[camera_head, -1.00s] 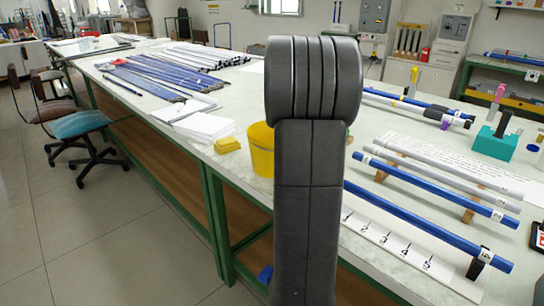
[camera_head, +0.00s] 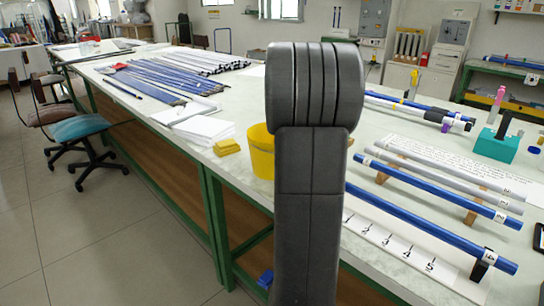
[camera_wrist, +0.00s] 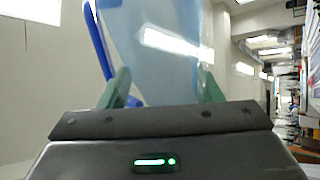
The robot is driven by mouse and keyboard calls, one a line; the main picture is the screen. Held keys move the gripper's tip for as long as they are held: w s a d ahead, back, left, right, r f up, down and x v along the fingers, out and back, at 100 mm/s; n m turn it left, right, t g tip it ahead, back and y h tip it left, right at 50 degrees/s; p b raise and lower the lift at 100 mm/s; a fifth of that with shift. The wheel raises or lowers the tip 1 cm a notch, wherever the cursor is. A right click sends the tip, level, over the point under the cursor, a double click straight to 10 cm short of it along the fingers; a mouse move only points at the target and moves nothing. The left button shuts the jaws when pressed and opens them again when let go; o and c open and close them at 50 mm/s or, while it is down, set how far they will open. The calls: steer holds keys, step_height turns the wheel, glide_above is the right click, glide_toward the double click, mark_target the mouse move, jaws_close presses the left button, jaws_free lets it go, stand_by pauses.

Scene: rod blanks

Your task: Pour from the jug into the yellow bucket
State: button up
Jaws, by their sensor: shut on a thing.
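The yellow bucket (camera_head: 261,152) stands on the table near its front edge in the head view, partly hidden behind my arm. In the wrist view, my gripper (camera_wrist: 163,88) is shut on the jug (camera_wrist: 155,45), a translucent light-blue vessel with a darker blue strip (camera_wrist: 100,40) along its left side. The green fingers sit at either side of the jug's lower part. The jug and gripper do not show in the head view, so where they are relative to the bucket cannot be told. The jug's contents cannot be made out.
A yellow block (camera_head: 227,146) and white paper stacks (camera_head: 204,130) lie left of the bucket. Blue and grey rods (camera_head: 430,195) rest on supports to the right, beside a numbered strip (camera_head: 400,243). A teal block (camera_head: 496,146) stands behind. Chairs (camera_head: 85,130) stand at left.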

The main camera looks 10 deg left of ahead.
steer(key=shift+s+a+f+n+g+y+b, duration=0.15)
steer(key=shift+f+n+y+b, duration=0.3)
steer(key=shift+n+y+b, duration=0.7)
steer(key=shift+a+f+n+g+y+b, duration=0.15)
steer(key=shift+f+n+y+b, duration=0.4)
steer(key=shift+b, duration=1.2)
steer(key=shift+s+a+f+n+y+b, duration=0.15)
steer(key=shift+f+n+y+b, duration=0.25)
steer(key=shift+n+b, duration=0.9)
stand_by(1.2)
